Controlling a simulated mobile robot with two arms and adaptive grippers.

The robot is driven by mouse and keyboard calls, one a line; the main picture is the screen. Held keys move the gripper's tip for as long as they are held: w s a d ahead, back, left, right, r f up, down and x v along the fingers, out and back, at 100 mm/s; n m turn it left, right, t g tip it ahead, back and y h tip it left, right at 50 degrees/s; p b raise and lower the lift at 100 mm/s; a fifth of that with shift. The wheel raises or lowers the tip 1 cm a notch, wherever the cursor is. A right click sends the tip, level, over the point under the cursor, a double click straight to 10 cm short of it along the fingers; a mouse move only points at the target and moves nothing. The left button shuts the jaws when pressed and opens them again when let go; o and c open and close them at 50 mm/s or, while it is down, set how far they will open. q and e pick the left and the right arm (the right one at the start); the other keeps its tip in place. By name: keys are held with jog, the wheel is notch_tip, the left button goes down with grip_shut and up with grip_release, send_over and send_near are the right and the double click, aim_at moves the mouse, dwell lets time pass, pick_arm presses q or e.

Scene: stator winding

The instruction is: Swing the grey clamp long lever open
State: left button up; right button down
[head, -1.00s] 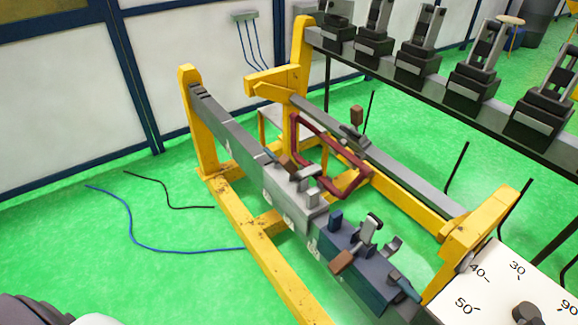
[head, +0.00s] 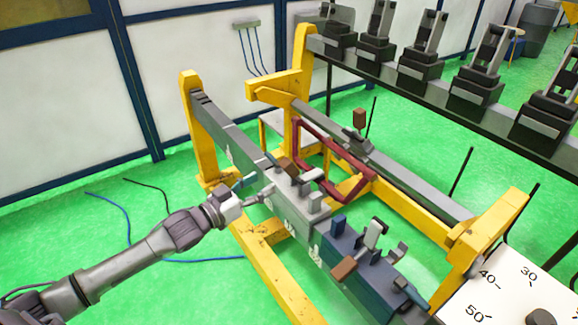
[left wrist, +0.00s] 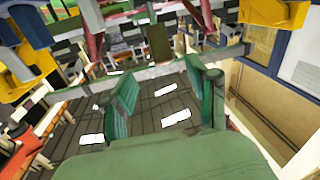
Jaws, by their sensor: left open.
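The grey clamp (head: 309,184) stands on the grey part of the near beam in the head view. A brown-tipped lever (head: 288,166) sticks out at its far left end. I cannot tell its long lever apart clearly. My left gripper (head: 259,186) is open beside the beam's left face, its fingertips close to the grey clamp. In the left wrist view my gripper (left wrist: 161,80) has two green fingers spread apart, with nothing between them. A brown block (left wrist: 160,45) shows just beyond the fingertips. I cannot tell whether anything touches. My right gripper is out of view.
A blue clamp (head: 373,243) stands on the dark blue part of the beam, nearer and right. A yellow frame (head: 270,265) carries the beams. A dark red bent bar (head: 345,165) lies behind the grey clamp. The green floor at left is clear except for cables (head: 118,215).

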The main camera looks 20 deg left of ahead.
aim_at(289, 167)
pick_arm(q)
jog(key=p+x, duration=0.1)
jog(key=x, duration=0.9)
jog(key=shift+w+d, duration=0.1)
jog(key=shift+w, duration=0.25)
grip_shut()
